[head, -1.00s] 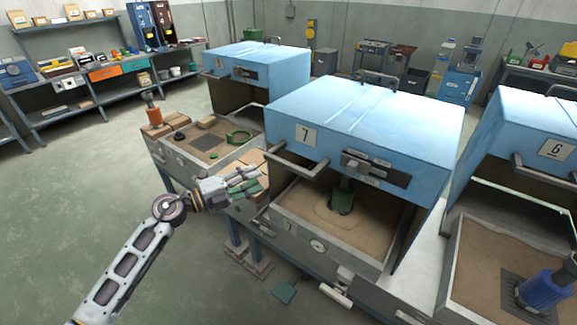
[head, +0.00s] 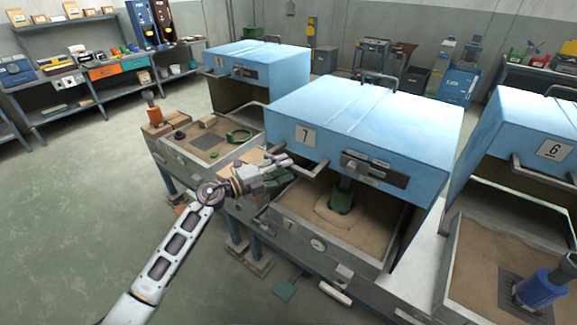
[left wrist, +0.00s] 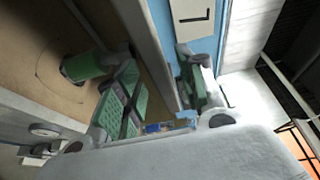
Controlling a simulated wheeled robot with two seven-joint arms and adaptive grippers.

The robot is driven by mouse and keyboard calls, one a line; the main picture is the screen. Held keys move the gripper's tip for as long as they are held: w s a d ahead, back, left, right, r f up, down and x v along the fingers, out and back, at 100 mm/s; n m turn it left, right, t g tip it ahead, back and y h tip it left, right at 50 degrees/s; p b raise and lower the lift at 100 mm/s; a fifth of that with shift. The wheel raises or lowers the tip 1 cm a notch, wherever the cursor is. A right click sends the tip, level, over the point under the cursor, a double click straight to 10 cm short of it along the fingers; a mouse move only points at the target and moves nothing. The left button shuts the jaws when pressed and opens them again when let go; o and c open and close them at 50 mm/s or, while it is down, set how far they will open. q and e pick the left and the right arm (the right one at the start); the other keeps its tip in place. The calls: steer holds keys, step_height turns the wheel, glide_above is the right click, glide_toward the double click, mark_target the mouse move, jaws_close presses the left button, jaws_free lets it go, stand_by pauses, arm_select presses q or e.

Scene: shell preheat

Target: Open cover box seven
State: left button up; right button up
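Cover box seven has a light blue cover (head: 365,115) with a "7" plate (head: 306,136). The cover stands raised above the sand-filled box (head: 380,222), with a gap at the front. A grey bar handle (head: 318,170) sticks out at its front left. My left gripper (head: 284,167) is at the left part of this handle, fingers apart. In the left wrist view the grey handle bar (left wrist: 152,45) runs between the green-padded fingers, and I cannot tell whether they touch it. The "7" plate (left wrist: 204,18) shows close by. My right gripper is not in view.
A green-based post (head: 342,198) stands in the sand inside box seven. Box six (head: 545,150) stands to the right with a blue cylinder (head: 541,290) in its sand. Another blue-covered box (head: 262,65) stands behind left. The floor at left is clear.

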arm_select(q)
steer(key=shift+x, duration=1.05)
steer(key=c, duration=0.4)
jaws_close()
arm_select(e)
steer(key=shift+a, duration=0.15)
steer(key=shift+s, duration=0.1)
